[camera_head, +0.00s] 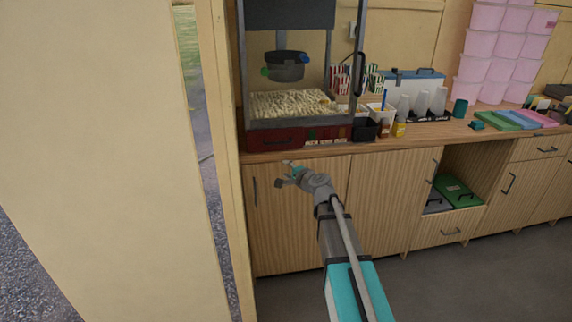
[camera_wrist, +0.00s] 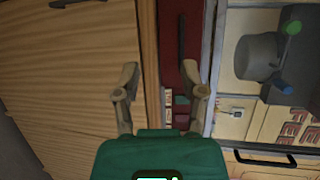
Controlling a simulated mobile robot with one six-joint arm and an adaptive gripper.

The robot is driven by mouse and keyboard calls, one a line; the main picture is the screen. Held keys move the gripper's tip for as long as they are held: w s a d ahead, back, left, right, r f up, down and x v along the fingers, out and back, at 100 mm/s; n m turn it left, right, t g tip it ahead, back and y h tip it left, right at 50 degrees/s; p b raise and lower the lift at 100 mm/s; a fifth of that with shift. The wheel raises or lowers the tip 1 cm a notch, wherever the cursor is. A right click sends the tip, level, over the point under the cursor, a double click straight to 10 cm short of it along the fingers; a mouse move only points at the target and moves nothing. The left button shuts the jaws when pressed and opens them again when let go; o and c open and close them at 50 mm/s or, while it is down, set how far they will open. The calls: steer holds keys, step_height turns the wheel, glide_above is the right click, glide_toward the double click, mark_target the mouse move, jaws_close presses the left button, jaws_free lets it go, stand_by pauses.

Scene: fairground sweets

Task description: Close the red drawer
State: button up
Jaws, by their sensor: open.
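The red drawer (camera_head: 276,140) is in the base of the popcorn machine on the counter, with a dark handle on its front. How far it stands out is hard to tell from here. In the wrist view the drawer (camera_wrist: 172,45) shows turned on its side, ahead of the fingers, with its dark handle (camera_wrist: 182,38) upright in the picture. My gripper (camera_head: 284,177) is below the counter edge, in front of the cabinet doors and lower than the drawer. In the wrist view my gripper (camera_wrist: 164,86) has its two fingers spread, with nothing between them.
The popcorn machine (camera_head: 330,60) rises above the drawer. A small black box (camera_head: 364,129) and a cup with a blue straw (camera_head: 382,115) stand to its right. The wooden counter edge (camera_head: 400,143) lies above my gripper. A pale wall panel (camera_head: 100,160) fills the left side.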

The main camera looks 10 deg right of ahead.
steer(key=p+v, duration=0.2)
steer(key=v, duration=0.9)
steer(key=shift+s+a, duration=0.2)
steer(key=shift+s, duration=0.05)
steer(key=s+a+f+n+g+p, duration=0.3)
steer(key=s+a+f+n+g, duration=0.35)
steer(key=s+n, duration=0.2)
steer(key=s+d+f+n+g+h+p, duration=0.2)
steer(key=s+n+g+h, duration=0.4)
steer(key=s, duration=0.5)
steer(key=shift+s+d+f+g+p, duration=0.15)
steer(key=shift+s+d+g+p, duration=0.35)
steer(key=shift+g, duration=0.55)
steer(key=shift+w, duration=0.15)
